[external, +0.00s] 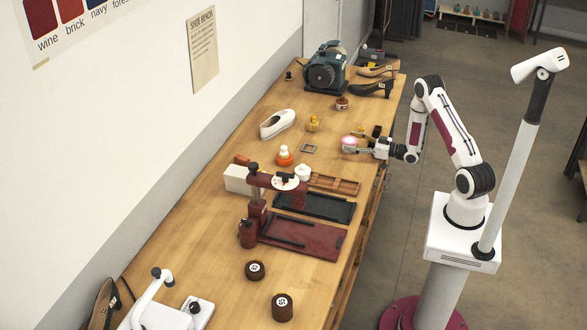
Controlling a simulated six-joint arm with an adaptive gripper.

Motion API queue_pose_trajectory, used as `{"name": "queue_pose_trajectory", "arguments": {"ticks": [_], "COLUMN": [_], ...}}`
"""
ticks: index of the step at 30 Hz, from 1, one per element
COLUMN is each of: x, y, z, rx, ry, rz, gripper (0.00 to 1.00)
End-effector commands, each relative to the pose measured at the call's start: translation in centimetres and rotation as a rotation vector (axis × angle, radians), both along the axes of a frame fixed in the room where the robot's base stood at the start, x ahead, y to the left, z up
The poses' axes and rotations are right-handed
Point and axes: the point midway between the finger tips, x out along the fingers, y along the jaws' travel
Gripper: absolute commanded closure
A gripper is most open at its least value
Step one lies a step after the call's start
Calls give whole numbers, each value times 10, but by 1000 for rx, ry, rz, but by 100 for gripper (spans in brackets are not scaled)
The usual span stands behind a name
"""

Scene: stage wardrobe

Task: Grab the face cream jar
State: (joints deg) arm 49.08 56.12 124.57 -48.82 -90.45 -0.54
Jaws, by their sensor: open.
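A small jar with a pink top (349,141) stands on the wooden bench near its right edge; it looks like the face cream jar, but no label can be read. My gripper (352,146) reaches in level from the right, low over the bench. It is open, with its fingers at the jar. One finger shows just below the jar's near side. The far finger is hard to make out, and I cannot tell whether either finger touches the jar.
A black and yellow item (368,131) lies close behind my gripper. A wooden tray (335,184) lies in front. Bare bench lies left of the jar.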

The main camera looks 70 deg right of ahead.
Motion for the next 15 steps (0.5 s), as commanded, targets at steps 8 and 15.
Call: {"name": "queue_pose_trajectory", "arguments": {"ticks": [8,15], "x": [0,0], "y": [0,0], "z": [0,0], "rx": [0,0], "ry": [0,-1], "rz": [0,0], "gripper": [77,77]}}
